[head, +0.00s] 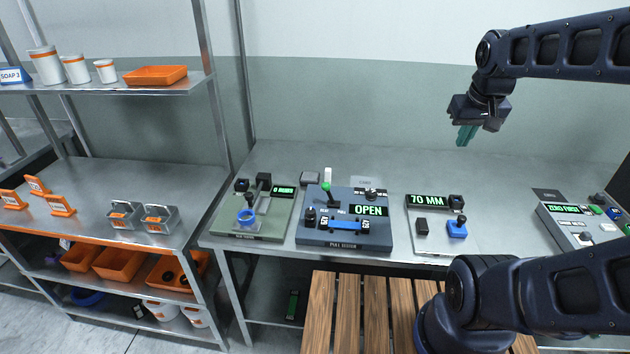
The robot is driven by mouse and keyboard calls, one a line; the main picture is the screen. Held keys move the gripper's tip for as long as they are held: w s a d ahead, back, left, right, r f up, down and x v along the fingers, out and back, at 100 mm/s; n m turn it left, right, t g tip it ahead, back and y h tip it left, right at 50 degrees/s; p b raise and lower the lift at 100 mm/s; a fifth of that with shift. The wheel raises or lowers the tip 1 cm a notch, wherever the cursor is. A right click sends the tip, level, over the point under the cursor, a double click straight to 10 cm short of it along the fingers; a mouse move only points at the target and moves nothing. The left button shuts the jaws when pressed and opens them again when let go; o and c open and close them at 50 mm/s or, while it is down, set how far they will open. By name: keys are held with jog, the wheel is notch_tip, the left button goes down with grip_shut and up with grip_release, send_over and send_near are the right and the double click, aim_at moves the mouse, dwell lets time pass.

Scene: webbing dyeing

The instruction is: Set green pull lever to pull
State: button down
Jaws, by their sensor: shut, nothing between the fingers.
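The green pull lever (326,187) is a small green knob on a dark stick. It rises from the back of the blue-grey pull tester (345,246), left of the tester's middle. The tester's display (369,210) reads OPEN, and a blue strip lies across its front. Small labels beside the lever are too small to read surely, so I cannot tell its exact setting. My gripper (465,136) hangs at the upper right, high above the bench and well right of the lever. Its teal fingers are shut and empty.
A green device (252,222) with a blue ring stands left of the tester. A grey device (433,238) reading 70 MM stands to its right, and another panel (581,229) is at far right. An orange-binned shelf (95,178) is at left.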

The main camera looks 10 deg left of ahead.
jog(key=w+a+n+g, duration=0.2)
jog(key=w+a+n, duration=0.2)
jog(key=w+a, duration=0.4)
jog(key=n+g+h, duration=0.2)
jog(key=n+h, duration=0.1)
jog(key=n, duration=0.4)
send_over(328, 194)
jog(key=w, duration=0.5)
notch_tip(328, 194, down, 9)
jog(key=s+a+f+n+h, duration=0.2)
jog(key=a+f, duration=0.5)
jog(key=a, duration=0.6)
jog(key=shift+s+f+n, duration=0.2)
jog(key=shift+n, duration=0.4)
jog(key=shift+d, duration=0.1)
jog(key=x, duration=0.3)
jog(key=d+x, duration=0.1)
jog(key=x, duration=0.3)
jog(key=d+r+x, duration=0.1)
jog(key=x, duration=0.2)
jog(key=shift+s+d+f, duration=0.2)
jog(key=shift+s+d, duration=0.1)
jog(key=shift+s, duration=0.05)
jog(key=shift+s+d, duration=0.1)
jog(key=shift+d, duration=0.5)
jog(key=shift+d+r, duration=0.1)
jog(key=shift+r, duration=0.05)
